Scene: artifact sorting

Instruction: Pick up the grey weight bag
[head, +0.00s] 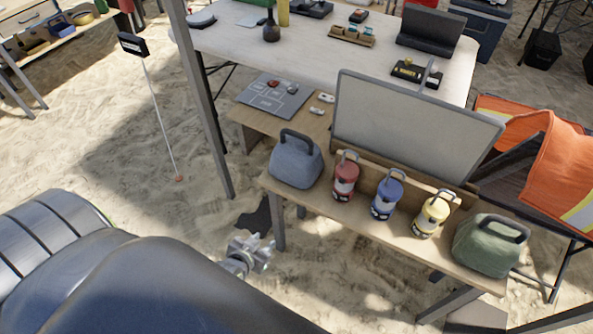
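The grey weight bag (296,165), blue-grey with a dark handle loop on top, stands upright at the left end of the wooden shelf (330,204). My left gripper (262,252) is low in front of the shelf, below and left of the bag and apart from it. It is small and partly hidden behind my arm, so I cannot tell whether its fingers are open. Nothing shows held in it. My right gripper is not in view.
Red (345,177), blue (387,200) and yellow (433,215) lanterns stand right of the bag, then a green bag (487,247). A grey panel (410,125) rises behind them. A table post (205,100) stands left of the shelf. Sand lies below.

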